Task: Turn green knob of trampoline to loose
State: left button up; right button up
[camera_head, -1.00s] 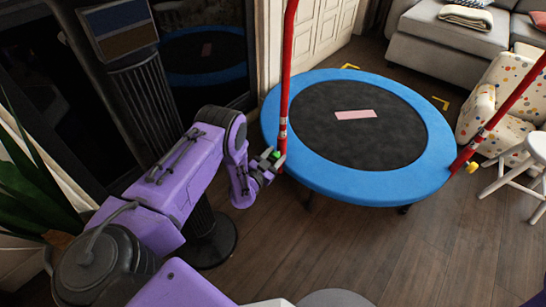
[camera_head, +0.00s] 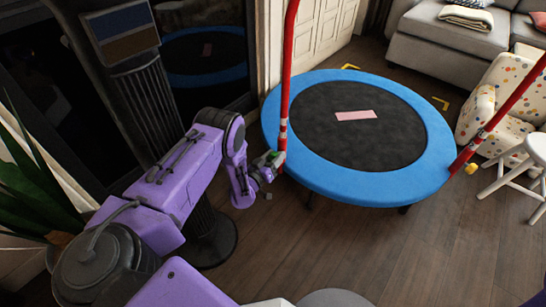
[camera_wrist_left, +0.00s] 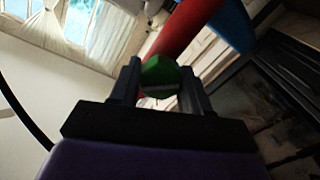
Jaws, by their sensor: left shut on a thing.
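The trampoline has a blue rim (camera_head: 318,178), a black mat and red poles. The green knob (camera_head: 276,153) sits on the left red pole (camera_head: 284,100), low down near the rim. My left gripper (camera_head: 272,163) reaches it from the left and is shut on it. In the left wrist view the green knob (camera_wrist_left: 160,76) lies between the two dark fingers of the left gripper (camera_wrist_left: 162,90), with the red pole (camera_wrist_left: 185,28) behind it. The fingers hide part of the knob in the head view. My right gripper is not in view.
A white stool (camera_head: 525,172), a dotted armchair (camera_head: 500,105) and a grey sofa (camera_head: 450,45) stand at the right. A dark column (camera_head: 160,120) stands left of the trampoline. The wooden floor in front is clear.

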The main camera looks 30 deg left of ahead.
pick_arm(q)
jog(key=n, duration=0.5)
jog(key=shift+a+f+n, duration=0.1)
jog(key=shift+a+n, duration=0.1)
jog(key=shift+n, duration=2.4)
jog(key=shift+a, duration=0.1)
jog(key=o, duration=1)
jog(key=shift+s, duration=0.1)
jog(key=s+p, duration=0.3)
jog(key=s, duration=0.7)
jog(key=shift+s, duration=0.2)
